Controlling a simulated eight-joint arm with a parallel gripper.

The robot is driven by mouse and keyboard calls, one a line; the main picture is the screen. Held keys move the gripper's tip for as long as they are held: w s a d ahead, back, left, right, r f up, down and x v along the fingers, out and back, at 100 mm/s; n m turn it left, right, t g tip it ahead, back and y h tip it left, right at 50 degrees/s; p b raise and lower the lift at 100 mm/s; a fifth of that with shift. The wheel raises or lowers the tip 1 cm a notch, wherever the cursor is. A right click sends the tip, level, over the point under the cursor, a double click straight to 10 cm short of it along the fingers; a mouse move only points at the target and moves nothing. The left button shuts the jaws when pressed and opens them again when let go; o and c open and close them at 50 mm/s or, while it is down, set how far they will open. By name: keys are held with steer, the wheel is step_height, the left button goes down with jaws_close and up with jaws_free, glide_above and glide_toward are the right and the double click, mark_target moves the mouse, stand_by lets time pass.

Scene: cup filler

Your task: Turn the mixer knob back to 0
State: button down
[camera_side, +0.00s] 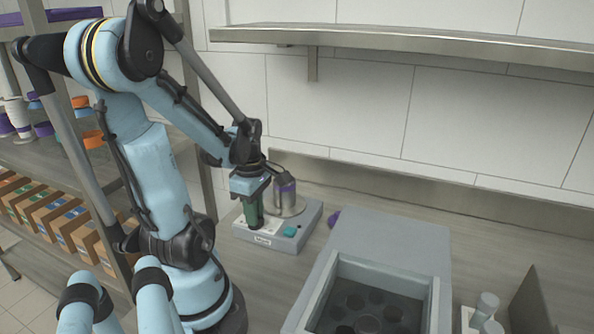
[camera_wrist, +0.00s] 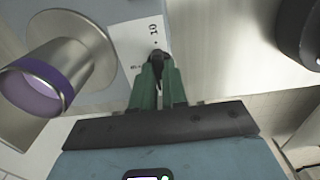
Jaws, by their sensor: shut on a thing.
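The mixer (camera_side: 303,236) is a light grey box on the counter with a white label on its front. Its small dark knob (camera_wrist: 156,55) sits on a white scale plate (camera_wrist: 148,33), where the mark "10" can be read. My gripper (camera_side: 252,222) points down over the left part of the mixer. In the wrist view its two green fingers (camera_wrist: 157,70) are shut on the knob. The fingers hide most of the knob, so I cannot tell which mark it points to.
A metal cup with a purple band (camera_side: 285,192) stands on the mixer's round plate, close beside my gripper; the cup (camera_wrist: 42,82) is large in the wrist view. A teal button (camera_side: 290,231) is on the mixer. A grey box with round holes (camera_side: 385,250) stands to the right.

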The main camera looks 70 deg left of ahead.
stand_by(0.3)
steer(key=c, duration=1.2)
jaws_free()
steer(key=shift+o, duration=0.2)
steer(key=shift+r, duration=0.2)
step_height(320, 180, up, 12)
steer(key=shift+f, duration=0.15)
